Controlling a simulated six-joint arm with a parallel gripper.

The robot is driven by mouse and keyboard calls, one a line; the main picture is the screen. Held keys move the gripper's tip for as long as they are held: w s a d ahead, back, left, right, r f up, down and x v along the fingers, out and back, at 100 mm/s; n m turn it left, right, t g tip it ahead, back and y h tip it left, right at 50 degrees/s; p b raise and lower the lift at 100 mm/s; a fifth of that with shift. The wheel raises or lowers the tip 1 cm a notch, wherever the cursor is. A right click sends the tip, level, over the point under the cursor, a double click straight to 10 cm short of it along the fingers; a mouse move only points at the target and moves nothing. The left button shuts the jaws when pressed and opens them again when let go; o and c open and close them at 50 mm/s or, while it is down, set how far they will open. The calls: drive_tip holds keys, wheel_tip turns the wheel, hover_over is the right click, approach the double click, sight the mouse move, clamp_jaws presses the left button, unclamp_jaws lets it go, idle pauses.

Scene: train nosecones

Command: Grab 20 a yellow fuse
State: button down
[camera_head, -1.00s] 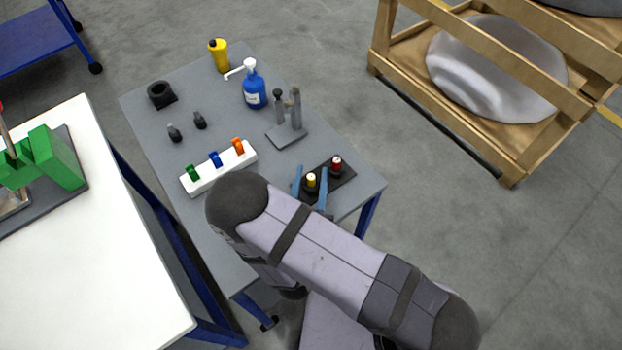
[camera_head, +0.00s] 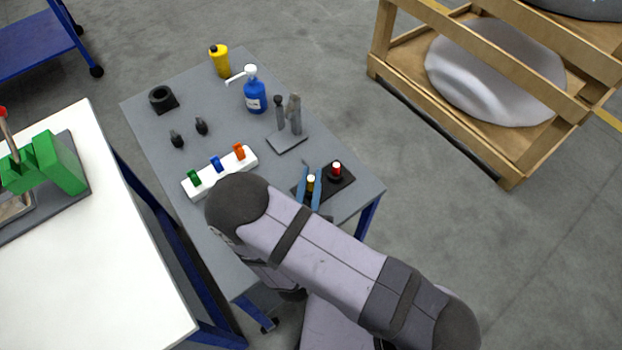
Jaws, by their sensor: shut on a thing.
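The yellow fuse (camera_head: 311,183) stands upright at the black holder plate (camera_head: 345,186) near the right front corner of the grey table. My gripper (camera_head: 310,184) has its two blue fingers closed on the yellow fuse, one on each side. The fuse's top shows between the fingers; its lower part is hidden. I cannot tell whether it still touches the plate. A red fuse (camera_head: 336,168) stands on the same plate, just right of the gripper and apart from it.
Left of my gripper is a white block (camera_head: 222,175) with green, blue and orange pieces. Behind stand a grey tool stand (camera_head: 288,142), a blue bottle (camera_head: 255,97), a yellow bottle (camera_head: 221,63), a black ring holder (camera_head: 162,98) and two small black parts (camera_head: 201,126).

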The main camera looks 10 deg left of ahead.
sight(311, 178)
wheel_tip(311, 178, up, 8)
drive_tip(key=p, duration=0.6)
drive_tip(key=shift+r, duration=0.2)
